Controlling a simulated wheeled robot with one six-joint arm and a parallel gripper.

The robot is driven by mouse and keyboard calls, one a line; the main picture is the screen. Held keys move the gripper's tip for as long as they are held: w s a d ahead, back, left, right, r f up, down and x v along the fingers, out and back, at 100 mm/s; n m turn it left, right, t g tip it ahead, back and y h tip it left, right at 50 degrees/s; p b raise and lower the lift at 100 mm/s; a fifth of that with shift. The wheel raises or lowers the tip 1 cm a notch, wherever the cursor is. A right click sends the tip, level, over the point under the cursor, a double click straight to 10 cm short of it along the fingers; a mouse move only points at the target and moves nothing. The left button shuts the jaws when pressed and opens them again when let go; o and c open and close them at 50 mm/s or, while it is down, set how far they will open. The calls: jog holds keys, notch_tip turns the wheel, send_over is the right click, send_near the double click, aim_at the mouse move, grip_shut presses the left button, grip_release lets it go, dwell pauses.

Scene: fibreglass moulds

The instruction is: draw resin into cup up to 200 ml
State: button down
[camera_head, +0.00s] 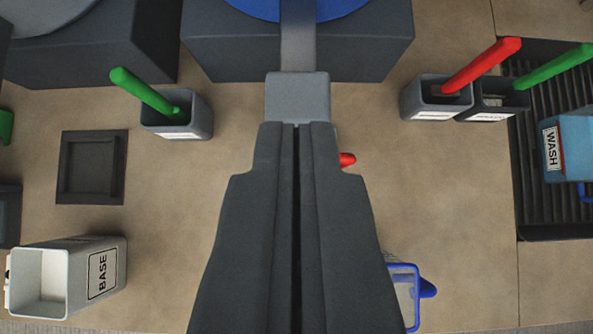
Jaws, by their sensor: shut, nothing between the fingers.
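My gripper (297,126) is in the middle of the view with its two dark fingers shut and empty, a thin seam between them. Its tips overlap the near end of a light grey block (298,96); I cannot tell if they touch it. A grey bar (298,45) runs from that block up towards a blue round thing (297,8) on a dark plinth. A clear cup with a blue rim and blue handle (428,288) stands at lower right, partly hidden by my gripper. A red tip (347,160) shows beside the right finger. No resin or fill mark is visible.
A container marked BASE (88,273) is at lower left, near a dark square tray (66,190). Grey holders carry a green-handled tool (145,92) at left and a red-handled tool (480,66) at right.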

jog(key=shift+v, duration=1.1)
jog(key=s+f+t, duration=0.2)
jog(key=s+f, duration=0.2)
jog(key=s, duration=0.6)
jog(key=s+f+t, duration=0.3)
jog(key=s, duration=0.6)
jog(key=s+f+t, duration=0.3)
jog(key=s+f, duration=0.1)
jog(key=s, duration=0.6)
jog(key=shift+s+d+f, duration=0.35)
jog(key=shift+d+f, duration=0.05)
